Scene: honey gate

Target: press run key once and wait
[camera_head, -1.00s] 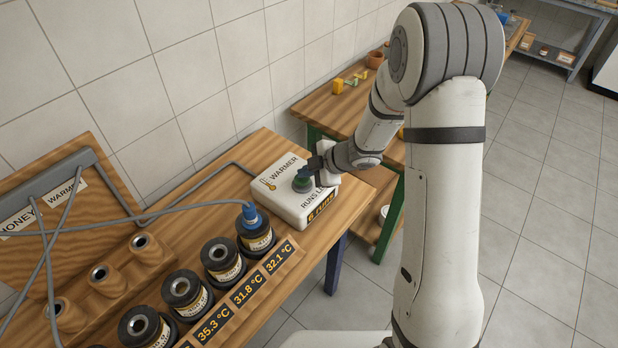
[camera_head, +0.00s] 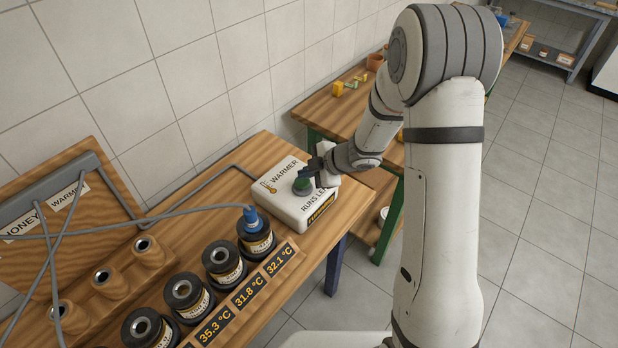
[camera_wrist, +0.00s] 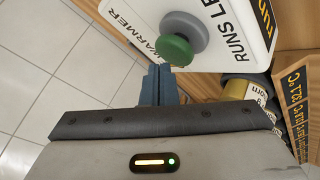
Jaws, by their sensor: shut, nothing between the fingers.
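The white warmer box (camera_head: 280,206) stands on the wooden bench, labelled WARMER and RUNS LE..., the rest hidden by my gripper. Its green run key (camera_head: 302,186) is a round knob on top; it also shows in the wrist view (camera_wrist: 173,53). The amber display (camera_head: 320,210) on the box front shows a word that looks like "running". My gripper (camera_head: 314,168) is shut and empty, close over the key. In the wrist view its blue-grey fingertips (camera_wrist: 158,72) are just beside the green cap; I cannot tell whether they touch.
Several dark jars (camera_head: 224,262) stand in a row left of the box, with temperature displays (camera_head: 281,259) in front. A blue plug (camera_head: 252,218) sits in the nearest jar, its cable running left. A second bench (camera_head: 338,112) with small items stands behind.

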